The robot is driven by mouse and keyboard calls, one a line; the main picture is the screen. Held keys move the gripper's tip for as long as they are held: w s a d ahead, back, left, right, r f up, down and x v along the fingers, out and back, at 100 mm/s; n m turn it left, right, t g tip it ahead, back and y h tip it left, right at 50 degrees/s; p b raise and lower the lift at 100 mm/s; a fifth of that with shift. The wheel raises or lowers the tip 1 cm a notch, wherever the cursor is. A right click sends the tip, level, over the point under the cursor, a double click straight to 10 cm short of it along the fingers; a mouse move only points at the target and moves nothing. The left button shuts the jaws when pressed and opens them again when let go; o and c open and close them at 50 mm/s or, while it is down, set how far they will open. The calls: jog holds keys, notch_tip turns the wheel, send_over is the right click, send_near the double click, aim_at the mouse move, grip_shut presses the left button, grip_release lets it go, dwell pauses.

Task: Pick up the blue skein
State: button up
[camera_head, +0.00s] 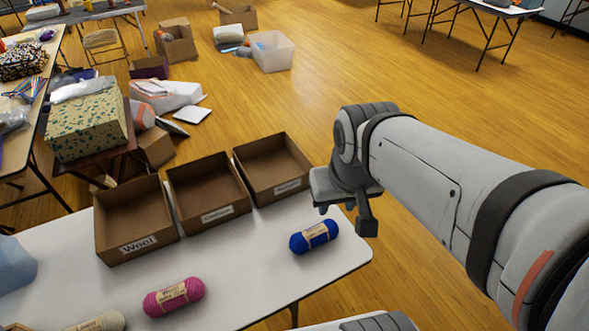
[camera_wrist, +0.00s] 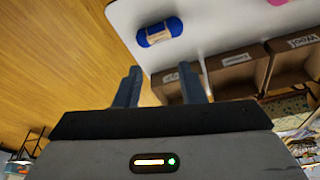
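The blue skein (camera_head: 314,236) has a tan paper band and lies on the white table (camera_head: 250,262) near its right end. In the wrist view the blue skein (camera_wrist: 159,32) shows beyond the fingertips, near the table edge. My gripper (camera_head: 345,212) is above and to the right of the skein, apart from it. In the wrist view my gripper (camera_wrist: 160,84) has its two fingers spread with nothing between them.
Three open cardboard boxes, one labelled Wool (camera_head: 138,245), stand along the table's back edge, left of the skein. A pink skein (camera_head: 174,297) and a cream skein (camera_head: 98,322) lie further left. The tabletop around the blue skein is clear.

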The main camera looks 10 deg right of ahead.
jog(key=shift+o, duration=0.4)
jog(key=shift+d, duration=0.2)
jog(key=shift+o, duration=0.8)
jog(key=shift+f, duration=0.2)
jog(key=o, duration=0.7)
jog(key=w+f+n+b, duration=0.2)
jog(key=f+n, duration=0.1)
jog(key=w+f+n+g+b, duration=0.1)
jog(key=w+f+n+b, duration=0.1)
jog(key=w+f+n, duration=0.1)
jog(key=w+f+n+b, duration=0.2)
jog(key=f+n, duration=0.1)
jog(key=f, duration=0.1)
jog(key=shift+w+d+f+b, duration=0.25)
jog(key=shift+d+f+b, duration=0.05)
jog(key=shift+f+b, duration=0.1)
jog(key=n+g+b, duration=0.2)
jog(key=n+b, duration=0.4)
jog(key=n, duration=0.6)
send_over(316, 230)
jog(key=f, duration=1.4)
jog(key=shift+w+d+f, duration=0.1)
jog(key=shift+d, duration=0.1)
jog(key=shift+w+f, duration=0.1)
jog(key=shift+f, duration=0.65)
jog(key=shift+s+a+f, duration=0.1)
jog(key=shift+s+f, duration=0.05)
jog(key=shift+f, duration=1.55)
jog(key=shift+s+a+f, duration=0.1)
jog(key=shift+f, duration=1.55)
